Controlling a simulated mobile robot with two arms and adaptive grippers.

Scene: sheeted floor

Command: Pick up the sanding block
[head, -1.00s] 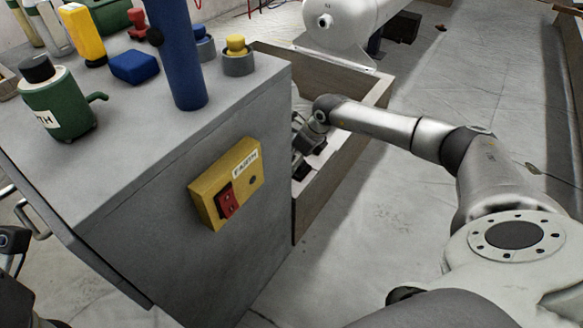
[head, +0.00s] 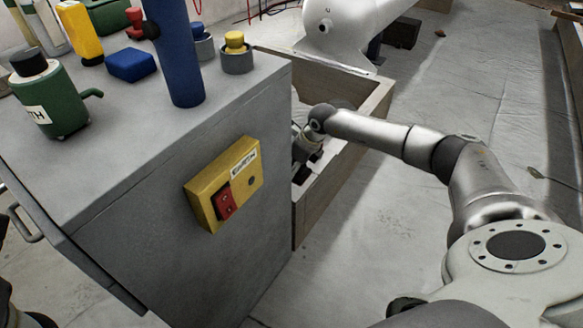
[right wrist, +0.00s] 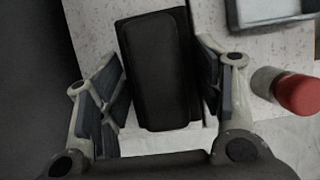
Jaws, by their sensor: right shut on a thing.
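My right gripper (right wrist: 163,105) is shut on a black rectangular block, which I take for the sanding block (right wrist: 158,65). In the right wrist view the block lies between the two fingers, its long side running up the picture. In the head view the right gripper (head: 304,160) is inside the wooden-sided box behind the grey cabinet, partly hidden by the cabinet's edge. The block cannot be made out there. Only dark parts show at the lower left edge of the head view, and my left gripper is not visible.
The grey cabinet (head: 200,120) carries a green can (head: 50,105), a blue block (head: 131,65) and a blue cylinder (head: 178,60). The wooden box (head: 340,190) has raised walls close around my right gripper. A red-capped item (right wrist: 298,94) lies right of it.

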